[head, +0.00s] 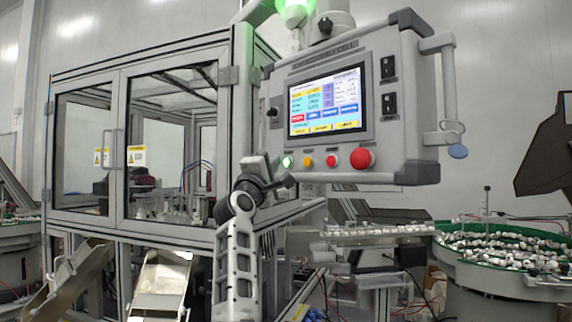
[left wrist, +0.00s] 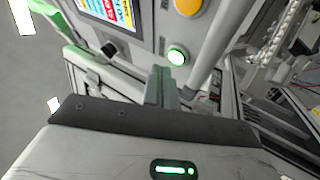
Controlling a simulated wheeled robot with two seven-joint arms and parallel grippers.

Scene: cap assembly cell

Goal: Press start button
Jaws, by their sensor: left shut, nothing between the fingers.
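The start button appears to be the lit green button (head: 287,162) at the lower left of the grey control panel (head: 400,136). It also glows in the left wrist view (left wrist: 176,55). My left gripper (head: 286,179) is shut and empty, just below the green button in the head view. In the left wrist view its closed fingers (left wrist: 161,78) point towards the panel face, with their tips just beside the button. The button's face is uncovered there. I cannot tell whether the tips touch the panel. My right gripper is not in view.
An orange button (head: 308,162), a small red button (head: 331,161) and a large red knob (head: 361,158) sit right of the green one, below the screen (head: 325,101). A glazed machine enclosure (head: 122,70) stands left. A green-rimmed parts bowl (head: 500,262) is at right.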

